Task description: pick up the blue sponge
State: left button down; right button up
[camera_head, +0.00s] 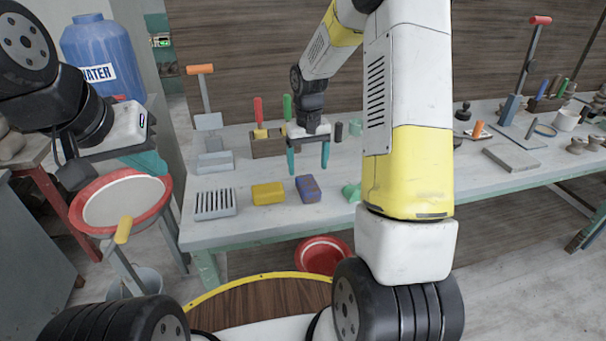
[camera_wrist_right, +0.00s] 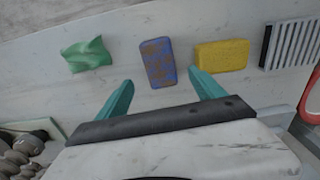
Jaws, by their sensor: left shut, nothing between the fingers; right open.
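The blue sponge (camera_head: 308,189), with brownish patches, lies flat on the grey workbench (camera_head: 345,212) near its front edge. It also shows in the right wrist view (camera_wrist_right: 158,62). My right gripper (camera_head: 308,158) is open and points down above the bench, just behind the sponge in the head view. In the right wrist view, its teal fingertips (camera_wrist_right: 160,79) stand apart on either side of the sponge's near end, with nothing held. My left gripper (camera_head: 148,163) is at the far left over the red-rimmed basin, away from the bench, shut and empty.
A yellow sponge (camera_head: 268,193) and a slotted grey block (camera_head: 215,204) lie left of the blue sponge. A green lump (camera_head: 351,192) lies to its right. A wooden tool box (camera_head: 268,146) stands behind. A red bowl (camera_head: 322,256) sits below the bench.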

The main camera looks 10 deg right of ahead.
aim_at(308, 183)
jog(key=f, duration=0.7)
jog(key=shift+s+f, duration=0.2)
jog(key=shift+f, duration=0.1)
jog(key=c, duration=1.4)
jog(key=shift+r, duration=0.8)
notch_tip(308, 183, up, 2)
jog(key=shift+r, duration=0.2)
jog(key=s+a, duration=0.1)
jog(key=s, duration=0.9)
jog(key=s+a+r, duration=0.1)
jog(key=s, duration=0.5)
jog(key=shift+a, duration=0.3)
jog(key=shift+w, duration=0.1)
